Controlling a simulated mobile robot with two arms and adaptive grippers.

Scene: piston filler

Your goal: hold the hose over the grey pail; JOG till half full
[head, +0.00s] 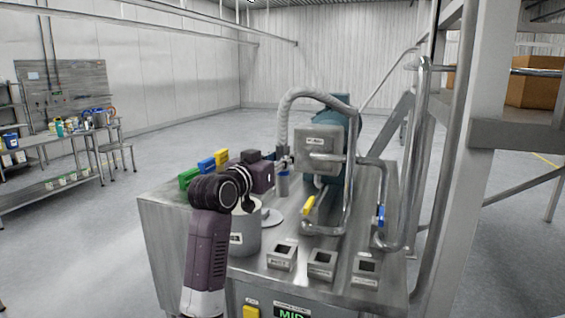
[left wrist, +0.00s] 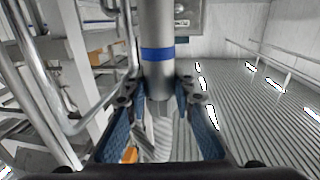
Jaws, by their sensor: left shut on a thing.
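My left gripper (head: 284,163) is shut on the metal end of the hose (head: 283,184), beside the filler machine. The pale hose arches up behind it to the machine. In the left wrist view the fingers (left wrist: 161,100) close around a grey tube (left wrist: 157,25) with a blue band. The grey pail (head: 247,238) stands on the steel bench, partly hidden by my left arm. The hose end shows to the right of the pail and higher in the picture; I cannot tell whether it is over the opening. The pail's inside is hidden. My right gripper is not in view.
Three grey control boxes (head: 321,264) stand along the bench front; their labels are too small to read. A green display (head: 291,313) below reads MID. Yellow (head: 309,205) and blue (head: 381,216) handles sit on the pipework. Steel framing (head: 457,150) stands at right.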

